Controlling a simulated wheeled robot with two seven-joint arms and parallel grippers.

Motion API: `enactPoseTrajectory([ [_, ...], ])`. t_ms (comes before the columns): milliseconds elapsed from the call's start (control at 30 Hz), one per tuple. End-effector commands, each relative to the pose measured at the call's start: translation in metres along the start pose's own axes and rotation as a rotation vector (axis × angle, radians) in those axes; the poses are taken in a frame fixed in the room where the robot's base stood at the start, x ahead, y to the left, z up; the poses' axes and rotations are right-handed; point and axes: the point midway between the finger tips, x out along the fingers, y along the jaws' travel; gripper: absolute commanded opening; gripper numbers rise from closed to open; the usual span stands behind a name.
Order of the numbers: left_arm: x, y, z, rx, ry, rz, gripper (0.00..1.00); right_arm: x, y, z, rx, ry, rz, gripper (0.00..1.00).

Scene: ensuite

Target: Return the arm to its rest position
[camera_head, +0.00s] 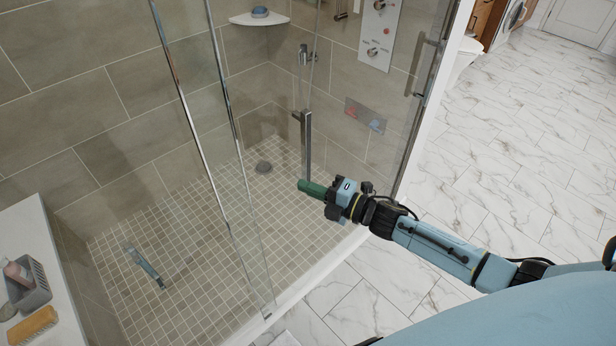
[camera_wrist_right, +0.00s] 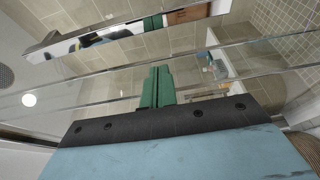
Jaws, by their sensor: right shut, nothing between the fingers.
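My right arm reaches in from the lower right in the head view, stretched out towards the shower. Its right gripper (camera_head: 312,188) has green fingers, closed together and empty, in front of a vertical metal door handle (camera_head: 306,145). I cannot tell whether they touch. In the right wrist view the closed green fingers (camera_wrist_right: 157,86) point at a chrome bar (camera_wrist_right: 125,35), which mirrors some green. My left gripper is not in view.
The glass shower enclosure has metal edges (camera_head: 235,150) and a raised sill (camera_head: 318,268). A squeegee-like tool (camera_head: 145,264) is at the left. A grey basket (camera_head: 30,290) and a yellow sponge (camera_head: 33,325) are on a white ledge. Marble floor (camera_head: 500,160) is clear at right.

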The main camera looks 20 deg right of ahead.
Motion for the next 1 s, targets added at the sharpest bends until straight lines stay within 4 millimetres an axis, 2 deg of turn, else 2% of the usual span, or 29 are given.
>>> enactPoseTrajectory([
  [33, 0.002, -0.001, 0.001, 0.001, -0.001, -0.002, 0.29, -0.014, -0.003, -0.002, 0.002, 0.003, -0.003, 0.0],
  [100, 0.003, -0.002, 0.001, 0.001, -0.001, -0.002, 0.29, -0.028, -0.002, -0.002, 0.001, 0.004, -0.002, 0.0],
  [300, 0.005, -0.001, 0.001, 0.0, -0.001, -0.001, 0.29, -0.059, -0.002, -0.003, 0.003, 0.005, 0.0, 0.0],
  [500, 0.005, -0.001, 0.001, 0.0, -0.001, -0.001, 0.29, -0.071, -0.001, -0.003, 0.003, 0.006, 0.003, 0.0],
  [733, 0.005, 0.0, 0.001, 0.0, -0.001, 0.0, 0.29, -0.073, -0.004, -0.002, 0.013, -0.002, -0.003, 0.0],
  [767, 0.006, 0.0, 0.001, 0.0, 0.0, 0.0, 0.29, -0.074, -0.009, -0.001, 0.026, -0.012, -0.01, 0.0],
  [867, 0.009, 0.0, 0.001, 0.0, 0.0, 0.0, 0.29, -0.081, -0.041, 0.007, 0.121, -0.088, -0.062, 0.0],
  [967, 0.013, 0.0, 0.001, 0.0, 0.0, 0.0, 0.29, -0.099, -0.1, 0.017, 0.295, -0.229, -0.154, 0.0],
  [1000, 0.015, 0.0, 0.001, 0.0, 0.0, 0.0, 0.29, -0.11, -0.128, 0.018, 0.38, -0.297, -0.195, 0.0],
])
